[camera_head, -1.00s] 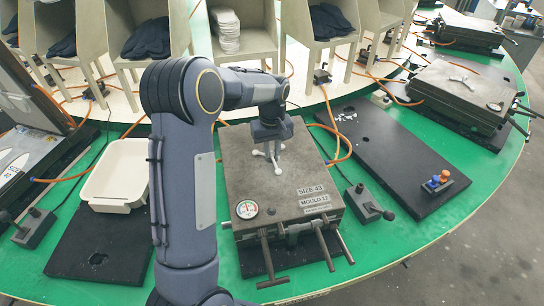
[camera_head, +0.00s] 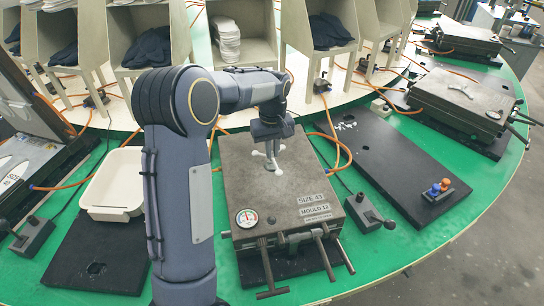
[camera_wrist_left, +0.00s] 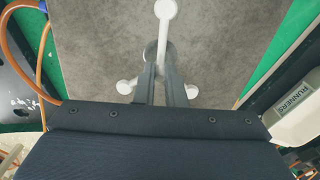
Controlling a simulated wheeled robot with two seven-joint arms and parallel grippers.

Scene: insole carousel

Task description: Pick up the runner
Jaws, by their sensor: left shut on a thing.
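The runner (camera_head: 276,167) is a white piece with several thin arms ending in round knobs. It is over the top of the grey mould (camera_head: 232,162), which is marked SIZE 43, MOULD 12. My left gripper (camera_head: 271,148) points down at the runner's middle and is shut on it. In the left wrist view the fingers (camera_wrist_left: 164,72) close around the runner's centre, and one arm of the runner (camera_wrist_left: 166,30) points away. I cannot tell for certain whether the runner touches the mould. My right gripper is not in view.
Orange hoses run behind.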

